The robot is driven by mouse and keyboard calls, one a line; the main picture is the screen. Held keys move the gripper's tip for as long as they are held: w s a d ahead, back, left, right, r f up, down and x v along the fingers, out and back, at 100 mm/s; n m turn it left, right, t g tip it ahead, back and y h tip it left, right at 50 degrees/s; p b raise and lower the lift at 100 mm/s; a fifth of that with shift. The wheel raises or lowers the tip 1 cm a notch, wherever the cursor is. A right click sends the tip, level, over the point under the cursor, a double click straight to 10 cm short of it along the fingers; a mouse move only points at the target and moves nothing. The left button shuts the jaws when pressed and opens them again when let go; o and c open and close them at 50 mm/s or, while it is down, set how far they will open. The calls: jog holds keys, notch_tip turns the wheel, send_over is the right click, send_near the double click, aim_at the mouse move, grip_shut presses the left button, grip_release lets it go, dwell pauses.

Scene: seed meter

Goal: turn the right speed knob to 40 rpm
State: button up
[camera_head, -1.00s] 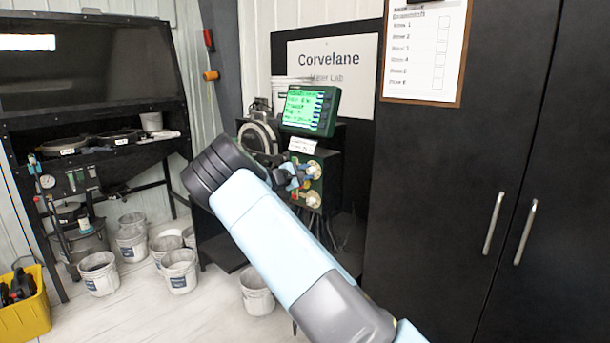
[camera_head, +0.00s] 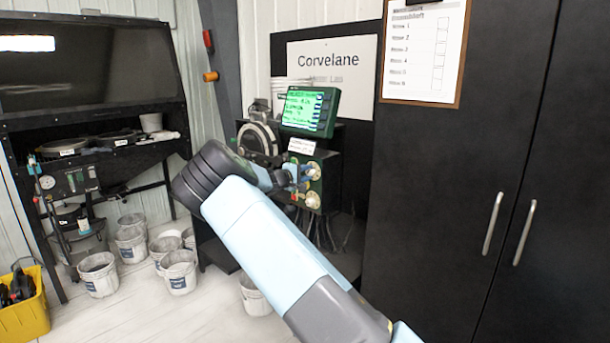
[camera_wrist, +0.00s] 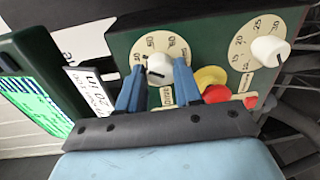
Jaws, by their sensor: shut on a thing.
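Two round white knobs on cream dials sit on the dark green panel (camera_wrist: 215,40) of the seed meter. In the wrist view, one knob (camera_wrist: 160,70) lies between the blue fingers of my gripper (camera_head: 291,174), which is shut on it. Its dial (camera_wrist: 157,43) is partly covered by the fingers and the knob. I cannot read its exact setting. The other knob (camera_wrist: 271,50) is free, to the right, on a dial with marks such as 15, 20, 25 and 30. A green display screen (camera_head: 306,107) stands above the panel; its text is too small to read surely.
Cables (camera_wrist: 296,75) hang beside the panel. Tall dark cabinet doors (camera_head: 440,200) stand to the right. White buckets (camera_head: 180,271) are on the floor at left.

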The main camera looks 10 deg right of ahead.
jog(key=shift+s+d+f, duration=0.1)
jog(key=shift+f, duration=0.2)
jog(key=o, duration=0.8)
jog(key=shift+c, duration=0.2)
jog(key=shift+o, duration=1.4)
jog(key=shift+r, duration=0.15)
jog(key=f+v, duration=0.1)
jog(key=v, duration=1.2)
jog(key=shift+a+r, duration=0.35)
jog(key=shift+r, duration=0.2)
jog(key=shift+s, duration=0.1)
